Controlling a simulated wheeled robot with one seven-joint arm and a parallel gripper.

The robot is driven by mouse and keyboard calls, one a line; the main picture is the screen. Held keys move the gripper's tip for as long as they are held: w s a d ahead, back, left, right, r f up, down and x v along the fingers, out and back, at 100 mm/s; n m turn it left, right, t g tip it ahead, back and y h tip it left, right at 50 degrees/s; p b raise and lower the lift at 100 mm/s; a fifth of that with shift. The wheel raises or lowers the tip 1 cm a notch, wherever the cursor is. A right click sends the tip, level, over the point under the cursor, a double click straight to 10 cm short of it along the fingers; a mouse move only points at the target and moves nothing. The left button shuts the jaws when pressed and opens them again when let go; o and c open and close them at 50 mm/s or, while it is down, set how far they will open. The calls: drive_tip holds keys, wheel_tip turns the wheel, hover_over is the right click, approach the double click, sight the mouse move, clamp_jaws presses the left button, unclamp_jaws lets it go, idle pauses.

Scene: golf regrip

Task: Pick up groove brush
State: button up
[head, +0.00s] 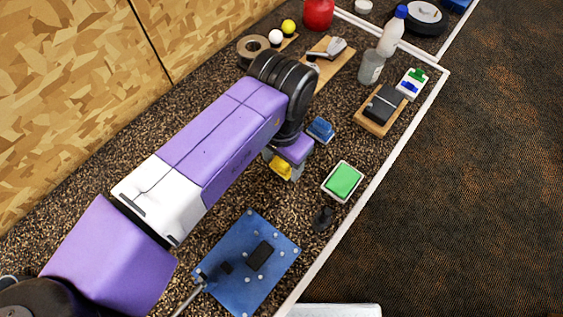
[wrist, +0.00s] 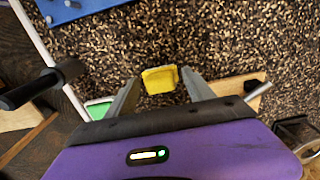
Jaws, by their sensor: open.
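My gripper (head: 284,168) is open and points down over the speckled bench. A small yellow block-like thing (wrist: 160,80) shows between its two fingers in the wrist view, with gaps on both sides. The yellow thing also shows beside the fingers in the head view (head: 281,165). I cannot tell its bristles or whether it is the groove brush. A small blue block (head: 320,129) lies just behind and right of the gripper in the head view; its details are too small to tell.
A blue mat (head: 222,297) with small parts lies in front. A wooden block with a dark top (head: 381,106), bottle (head: 391,36) and tape roll (head: 252,50) are farther back.

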drive_tip(key=shift+c, duration=0.2)
clamp_jaws()
